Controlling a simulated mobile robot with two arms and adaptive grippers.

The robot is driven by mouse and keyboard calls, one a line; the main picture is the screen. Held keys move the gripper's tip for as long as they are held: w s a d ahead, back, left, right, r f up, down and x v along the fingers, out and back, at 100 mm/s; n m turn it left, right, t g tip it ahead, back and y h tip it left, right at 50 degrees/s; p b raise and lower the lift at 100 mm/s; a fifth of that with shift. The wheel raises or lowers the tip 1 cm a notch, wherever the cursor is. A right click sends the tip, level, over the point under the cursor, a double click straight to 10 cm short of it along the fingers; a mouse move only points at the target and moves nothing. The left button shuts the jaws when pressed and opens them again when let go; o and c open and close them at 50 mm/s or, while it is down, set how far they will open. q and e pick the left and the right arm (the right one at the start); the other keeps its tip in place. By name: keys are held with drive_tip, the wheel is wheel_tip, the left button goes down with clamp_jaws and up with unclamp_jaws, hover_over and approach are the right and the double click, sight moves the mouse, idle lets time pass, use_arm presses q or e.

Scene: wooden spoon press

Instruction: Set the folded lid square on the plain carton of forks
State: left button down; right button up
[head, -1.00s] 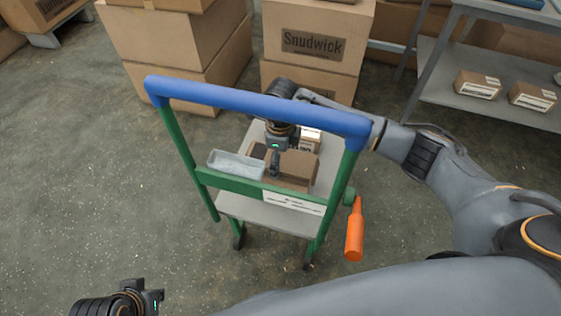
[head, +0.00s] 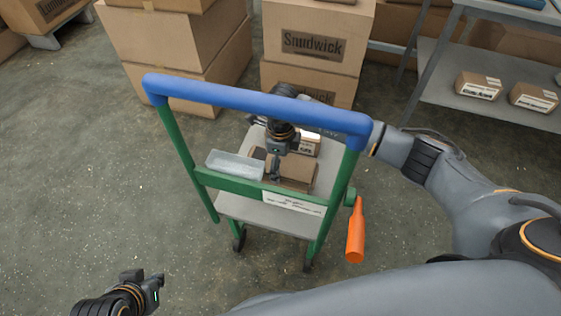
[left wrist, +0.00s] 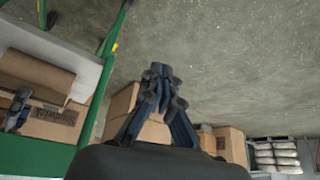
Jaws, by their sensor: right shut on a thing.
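The folded lid (head: 294,170) is brown cardboard and lies over a brown carton on the cart, behind the green crossbar. My right gripper (head: 276,178) points down at the left edge of the lid and is shut on it. The rail and arm hide much of the carton, so I cannot tell whether the lid sits square. In the left wrist view, a tan cardboard sheet (left wrist: 38,70) lies above a printed brown face (left wrist: 55,115), with my right gripper's fingers at its left. My left gripper (head: 158,284) is empty over the floor, its fingertips together in the left wrist view (left wrist: 160,72).
The cart has a blue handle (head: 255,105), green frame and grey deck (head: 270,216). A clear tray (head: 234,164) and a labelled box (head: 308,144) stand on it. Large cartons (head: 315,40) stand behind; the left floor is clear.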

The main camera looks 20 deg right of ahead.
drive_tip(key=shift+f, duration=0.35)
drive_tip(key=o, duration=0.9)
use_arm(q)
drive_tip(key=w, duration=0.1)
drive_tip(key=w+t, duration=0.1)
drive_tip(key=d+r, duration=0.1)
drive_tip(key=shift+w, duration=0.4)
use_arm(e)
wheel_tip(320, 180, up, 3)
drive_tip(key=shift+w+r+p, duration=0.1)
drive_tip(key=shift+p, duration=0.45)
use_arm(q)
drive_tip(key=s+a+g+p, duration=0.1)
drive_tip(key=s+a+g, duration=0.1)
drive_tip(key=s, duration=0.3)
drive_tip(key=shift+s+g+p, duration=0.4)
use_arm(e)
wheel_tip(320, 180, up, 10)
use_arm(q)
drive_tip(key=shift+d+f, duration=0.1)
drive_tip(key=shift+d, duration=0.1)
use_arm(e)
drive_tip(key=shift+d, duration=0.1)
